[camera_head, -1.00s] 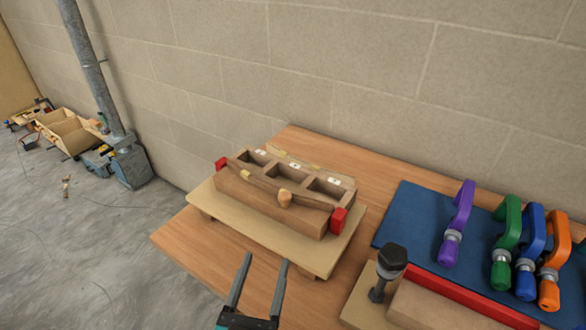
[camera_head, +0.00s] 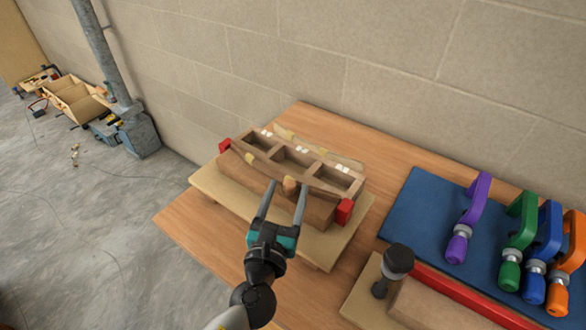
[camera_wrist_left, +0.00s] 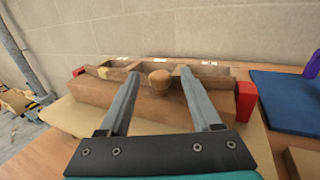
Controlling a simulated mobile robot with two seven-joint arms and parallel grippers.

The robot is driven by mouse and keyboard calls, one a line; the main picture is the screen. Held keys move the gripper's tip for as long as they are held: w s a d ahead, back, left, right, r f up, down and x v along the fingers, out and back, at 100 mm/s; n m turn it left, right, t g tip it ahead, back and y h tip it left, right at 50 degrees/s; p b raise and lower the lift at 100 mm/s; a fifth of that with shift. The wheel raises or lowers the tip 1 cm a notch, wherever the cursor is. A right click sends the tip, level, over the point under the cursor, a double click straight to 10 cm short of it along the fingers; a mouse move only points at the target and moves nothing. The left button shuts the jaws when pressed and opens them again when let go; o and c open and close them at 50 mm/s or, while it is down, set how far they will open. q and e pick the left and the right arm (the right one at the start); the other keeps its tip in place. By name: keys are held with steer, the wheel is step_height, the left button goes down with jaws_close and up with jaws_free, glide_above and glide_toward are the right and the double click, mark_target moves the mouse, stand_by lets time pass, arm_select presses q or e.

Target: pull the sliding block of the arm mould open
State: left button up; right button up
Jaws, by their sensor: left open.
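The arm mould (camera_head: 300,165) is a wooden frame with open compartments and red end pieces, on a pale board (camera_head: 230,205). Its sliding block (camera_head: 258,180) is the long front piece with a round wooden knob (camera_head: 290,185) at its middle. The block and knob also show in the left wrist view, the knob (camera_wrist_left: 160,79) lying between the finger lines. My left gripper (camera_head: 284,190) is open in front of the block, its fingers on either side of the knob. I cannot tell whether they touch it. My right gripper is not in view.
A blue mat (camera_head: 420,205) with purple, green, blue and orange clamps lies to the right. A wooden fixture with a black-topped bolt (camera_head: 398,262) and a red strip stands at the front right. The wall is behind the table.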

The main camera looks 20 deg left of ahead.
arm_select(q)
steer(key=shift+w+a, duration=0.1)
steer(key=shift+w, duration=2.85)
steer(key=shift+c, duration=0.3)
jaws_close()
